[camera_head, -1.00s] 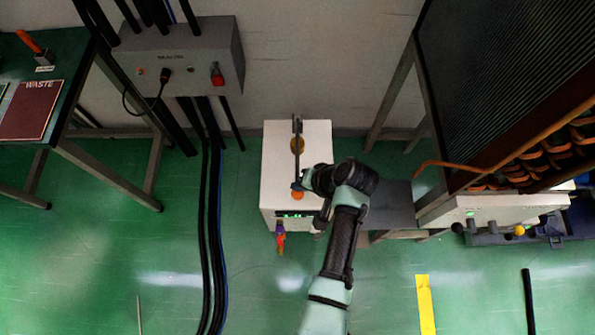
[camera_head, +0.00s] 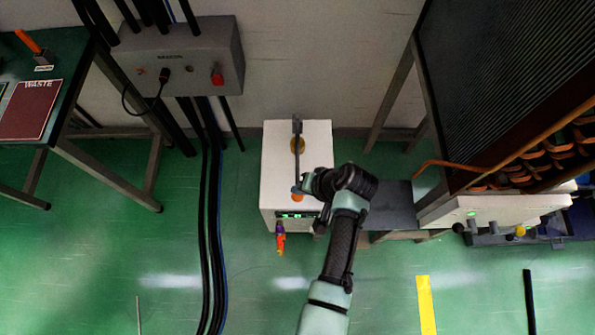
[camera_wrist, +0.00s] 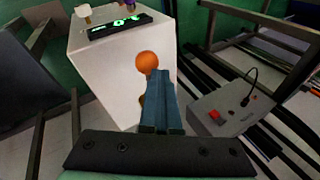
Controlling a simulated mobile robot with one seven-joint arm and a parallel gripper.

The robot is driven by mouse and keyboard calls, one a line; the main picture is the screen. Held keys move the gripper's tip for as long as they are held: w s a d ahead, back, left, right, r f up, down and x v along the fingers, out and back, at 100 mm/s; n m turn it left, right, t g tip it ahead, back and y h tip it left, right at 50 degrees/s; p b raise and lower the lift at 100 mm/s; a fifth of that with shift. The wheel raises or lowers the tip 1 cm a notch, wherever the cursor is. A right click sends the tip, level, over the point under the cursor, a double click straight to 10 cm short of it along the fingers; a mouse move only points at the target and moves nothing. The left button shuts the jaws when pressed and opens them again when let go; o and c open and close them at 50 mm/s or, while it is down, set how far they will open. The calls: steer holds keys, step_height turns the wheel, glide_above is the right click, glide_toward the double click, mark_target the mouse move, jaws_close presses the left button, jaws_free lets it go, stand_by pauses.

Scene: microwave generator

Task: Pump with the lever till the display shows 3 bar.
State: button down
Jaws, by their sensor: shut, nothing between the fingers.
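The white pump box (camera_head: 275,165) stands on the floor in the middle of the head view. Its dark lever (camera_head: 297,130) runs over the top from a brass-coloured mount (camera_head: 301,146) to an orange knob (camera_head: 297,196) near the front. The green-lit display (camera_head: 291,215) is on the front; its digits are too small to read, also in the wrist view (camera_wrist: 121,23). My gripper (camera_head: 303,187) is at the knob end. In the wrist view its blue fingers (camera_wrist: 160,76) are shut and empty, close by the orange knob (camera_wrist: 147,62). They hide most of the lever; I cannot tell whether they touch it.
A grey control box (camera_head: 175,60) with cables hangs at the back left. A table with a waste mat (camera_head: 28,108) is at the left. A rack with coils (camera_head: 500,90) stands at the right. The floor in front is mostly clear.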

mark_target(298, 200)
steer(key=shift+s+f+b, duration=0.4)
steer(key=shift+f, duration=0.4)
steer(key=shift+s+f+b, duration=0.35)
steer(key=shift+f, duration=0.45)
stand_by(1.2)
stand_by(0.5)
steer(key=w+r+p, duration=0.4)
steer(key=r+p, duration=0.3)
steer(key=r, duration=0.3)
steer(key=shift+w+r, duration=0.35)
steer(key=shift+w, duration=0.05)
stand_by(0.7)
steer(key=shift+r, duration=0.1)
steer(key=shift+w+r+p, duration=0.35)
steer(key=shift+r+p, duration=0.15)
steer(key=shift+r, duration=0.2)
steer(key=shift+w+r+p, duration=0.3)
steer(key=shift+r+p, duration=0.25)
steer(key=shift+r, duration=0.2)
steer(key=shift+w+r+p, duration=0.35)
steer(key=shift+r+p, duration=0.15)
steer(key=shift+r, duration=0.2)
